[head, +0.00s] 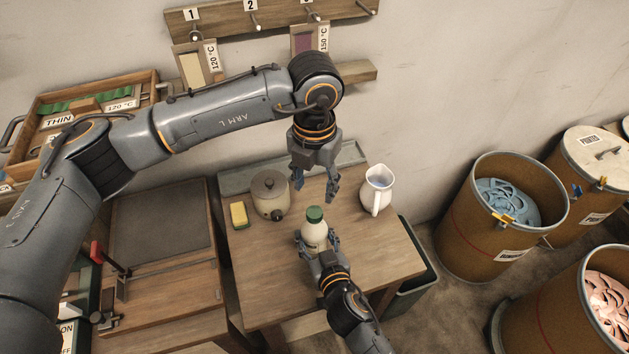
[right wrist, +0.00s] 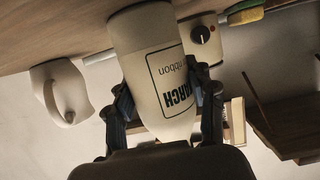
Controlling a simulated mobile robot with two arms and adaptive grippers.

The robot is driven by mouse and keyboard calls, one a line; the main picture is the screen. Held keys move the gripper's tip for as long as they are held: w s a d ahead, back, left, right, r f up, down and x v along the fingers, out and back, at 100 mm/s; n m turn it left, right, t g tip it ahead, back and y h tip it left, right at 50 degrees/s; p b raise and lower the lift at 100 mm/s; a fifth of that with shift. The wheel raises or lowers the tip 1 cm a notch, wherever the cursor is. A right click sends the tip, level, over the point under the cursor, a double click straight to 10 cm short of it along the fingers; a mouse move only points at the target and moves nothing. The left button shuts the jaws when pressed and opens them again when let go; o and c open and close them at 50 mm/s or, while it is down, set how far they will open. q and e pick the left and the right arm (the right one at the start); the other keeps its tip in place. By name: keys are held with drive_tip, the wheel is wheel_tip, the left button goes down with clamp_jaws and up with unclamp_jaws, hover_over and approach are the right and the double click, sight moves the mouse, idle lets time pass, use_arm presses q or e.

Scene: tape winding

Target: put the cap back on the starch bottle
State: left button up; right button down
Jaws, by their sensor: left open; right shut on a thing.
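The white starch bottle (head: 314,236) stands upright on the wooden table, its green cap (head: 315,214) on top of its neck. How firmly the cap sits cannot be told. My right gripper (head: 317,243) is shut around the bottle's body from the near side. In the right wrist view the bottle (right wrist: 150,65) appears upside down between the fingers, its lettering partly covered and its cap end hidden. My left gripper (head: 315,190) points down, open and empty, just above the cap and apart from it.
On the table (head: 385,265), a lidded pot (head: 269,196) and a yellow sponge (head: 239,215) stand left of the bottle, and a white jug (head: 377,190) stands to the right. Barrels (head: 475,235) stand on the floor at right. The table's right front is clear.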

sight(315, 212)
drive_tip(key=shift+f, duration=0.1)
use_arm(q)
drive_tip(key=shift+f, duration=4.05)
clamp_jaws()
drive_tip(key=m, duration=0.8)
drive_tip(key=shift+o, duration=0.3)
unclamp_jaws()
